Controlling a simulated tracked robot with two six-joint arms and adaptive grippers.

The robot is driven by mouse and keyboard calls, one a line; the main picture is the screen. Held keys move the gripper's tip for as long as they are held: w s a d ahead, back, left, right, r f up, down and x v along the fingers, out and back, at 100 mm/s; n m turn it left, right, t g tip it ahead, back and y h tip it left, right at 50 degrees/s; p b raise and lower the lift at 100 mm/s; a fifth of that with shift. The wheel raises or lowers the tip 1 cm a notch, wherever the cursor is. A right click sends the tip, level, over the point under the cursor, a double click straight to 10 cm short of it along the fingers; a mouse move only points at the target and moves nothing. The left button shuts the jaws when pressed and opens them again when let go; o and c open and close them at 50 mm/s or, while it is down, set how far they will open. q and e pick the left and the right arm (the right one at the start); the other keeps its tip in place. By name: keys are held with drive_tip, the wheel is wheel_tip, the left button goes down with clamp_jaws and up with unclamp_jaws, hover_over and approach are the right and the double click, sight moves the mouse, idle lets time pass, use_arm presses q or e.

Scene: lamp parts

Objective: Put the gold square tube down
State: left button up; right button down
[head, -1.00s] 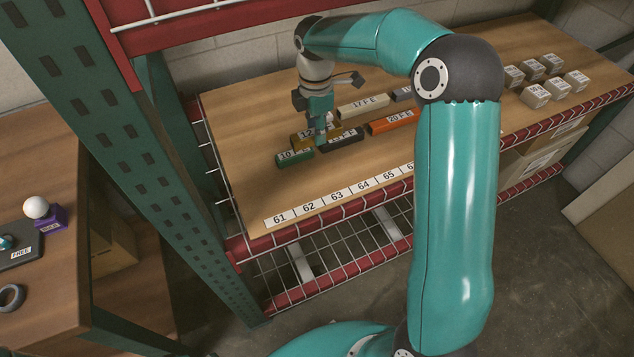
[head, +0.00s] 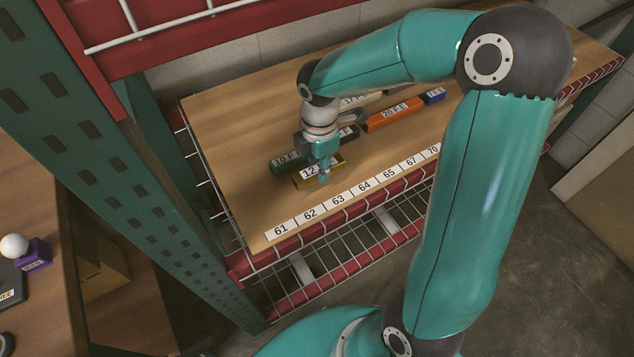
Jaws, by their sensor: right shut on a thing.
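The gold square tube (head: 303,181) carries a white label starting with 12. It is in the fingers of my right gripper (head: 322,172), which is shut on it and covers part of its right half. The tube is over the wooden shelf board (head: 232,133), in front of the green tube (head: 283,160) and behind the strip of number labels (head: 338,199). I cannot tell whether its underside touches the board. My left gripper is not in view.
A dark tube (head: 349,133), an orange tube (head: 393,114) and a blue one (head: 434,95) lie behind and to the right. The board left of the green tube is bare. A green rack post (head: 95,150) stands at the left.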

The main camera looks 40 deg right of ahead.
sight(319, 190)
drive_tip(key=shift+f+b, duration=0.4)
drive_tip(key=shift+f, duration=2.65)
drive_tip(key=c, duration=0.9)
unclamp_jaws()
drive_tip(key=shift+f, duration=0.1)
drive_tip(key=shift+o, duration=0.2)
drive_tip(key=shift+r, duration=0.2)
wheel_tip(319, 190, up, 7)
drive_tip(key=shift+r+p, duration=0.15)
drive_tip(key=shift+p, duration=0.45)
